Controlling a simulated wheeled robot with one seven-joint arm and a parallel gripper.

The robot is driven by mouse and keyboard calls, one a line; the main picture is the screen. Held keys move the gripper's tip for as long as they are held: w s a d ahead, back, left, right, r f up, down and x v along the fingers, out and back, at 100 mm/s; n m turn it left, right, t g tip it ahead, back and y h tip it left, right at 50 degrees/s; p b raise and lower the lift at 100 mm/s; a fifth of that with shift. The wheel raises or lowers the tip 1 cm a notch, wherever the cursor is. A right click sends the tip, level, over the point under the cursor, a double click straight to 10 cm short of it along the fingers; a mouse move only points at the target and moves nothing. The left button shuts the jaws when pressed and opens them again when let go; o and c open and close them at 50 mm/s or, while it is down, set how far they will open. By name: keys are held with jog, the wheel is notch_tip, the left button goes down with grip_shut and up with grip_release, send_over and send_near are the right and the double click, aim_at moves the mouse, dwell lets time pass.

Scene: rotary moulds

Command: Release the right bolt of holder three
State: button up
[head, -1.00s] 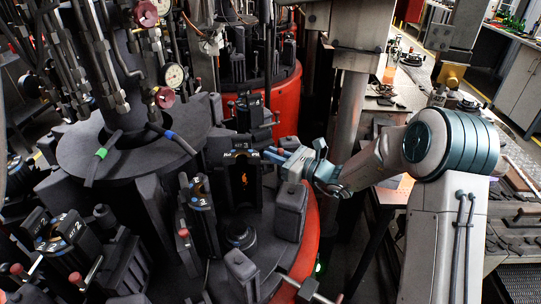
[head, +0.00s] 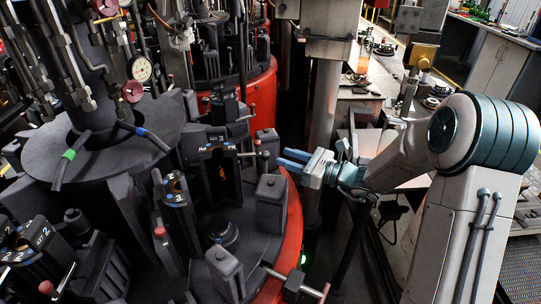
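A dark upright holder (head: 205,170) marked 3 stands on the round mould table, with an orange glow in its open front. A thin bolt or handle (head: 247,154) sticks out to the right from its top, near a small reddish knob (head: 257,142). I cannot tell whether this bolt is fastened. My gripper (head: 283,159) comes in from the right, above the table's red rim. Its two blue fingers show a narrow gap, with nothing seen between them. The fingertips are apart from the holder, to the right of the bolt.
A dark block (head: 270,200) stands on the table below my gripper. A metal post (head: 322,110) rises behind my gripper.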

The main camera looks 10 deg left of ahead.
jog(key=v, duration=0.2)
jog(key=shift+d, duration=0.35)
dwell(0.5)
jog(key=s+d+n+g+h, duration=0.3)
jog(key=s+n+g+h, duration=0.35)
jog(key=s+n, duration=0.75)
jog(key=s+d+r+n+t+h, duration=0.1)
jog(key=s+d+n+t+h, duration=0.1)
jog(key=s+d+h, duration=0.3)
jog(key=s+d+r+n+t+h, duration=0.1)
jog(key=s+d+n+h, duration=0.4)
jog(key=d, duration=0.6)
jog(key=shift+s+d+t+h, duration=0.3)
jog(key=shift+s+t+h, duration=0.05)
jog(key=shift+s+t, duration=0.3)
